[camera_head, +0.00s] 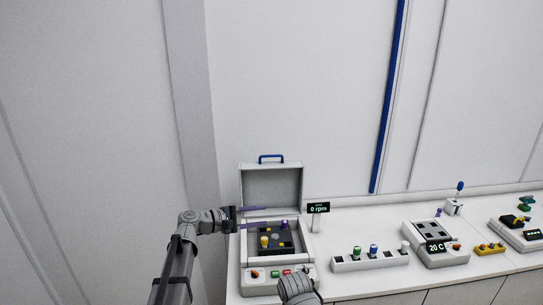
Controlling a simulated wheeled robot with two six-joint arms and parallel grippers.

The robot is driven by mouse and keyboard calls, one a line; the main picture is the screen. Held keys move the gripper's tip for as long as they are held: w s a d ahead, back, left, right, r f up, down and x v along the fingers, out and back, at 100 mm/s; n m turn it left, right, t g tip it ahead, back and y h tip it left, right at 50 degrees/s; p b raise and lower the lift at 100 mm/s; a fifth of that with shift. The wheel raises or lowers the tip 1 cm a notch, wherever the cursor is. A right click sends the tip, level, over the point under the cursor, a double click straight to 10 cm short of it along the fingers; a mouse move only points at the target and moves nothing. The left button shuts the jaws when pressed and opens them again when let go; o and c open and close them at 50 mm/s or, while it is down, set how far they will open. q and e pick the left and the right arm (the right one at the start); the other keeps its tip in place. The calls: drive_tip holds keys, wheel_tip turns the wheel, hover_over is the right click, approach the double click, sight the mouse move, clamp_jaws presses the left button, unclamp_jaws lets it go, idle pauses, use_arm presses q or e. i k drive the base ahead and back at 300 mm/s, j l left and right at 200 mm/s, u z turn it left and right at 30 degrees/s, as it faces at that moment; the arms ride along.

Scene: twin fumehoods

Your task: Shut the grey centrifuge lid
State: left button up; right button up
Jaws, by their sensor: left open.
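The grey centrifuge (307,246) stands at the left end of the bench. Its lid (271,188) is open and stands upright at the back, with a blue handle (271,157) on its top edge. Inside the opening is a dark rotor block (282,247) with yellow and purple caps in it. My left gripper (265,215) comes in from the left, open and empty, with its two purple fingers in front of the lower part of the lid. Whether it touches the lid cannot be told. Fingers of my right gripper do not show.
A display reading 0 rpm (318,208) stands right of the centrifuge. A white rack (345,265) with coloured caps, a device reading 20 C (437,261) and a yellow rack (489,249) stand further right. A grey rounded arm part (297,288) shows before the centrifuge's front panel.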

sight(278, 186)
drive_tip(key=i+j, duration=0.2)
drive_tip(key=i, duration=0.3)
drive_tip(key=i+j+z, duration=0.1)
drive_tip(key=i, duration=0.4)
drive_tip(key=i+j, duration=0.25)
drive_tip(key=i, duration=0.25)
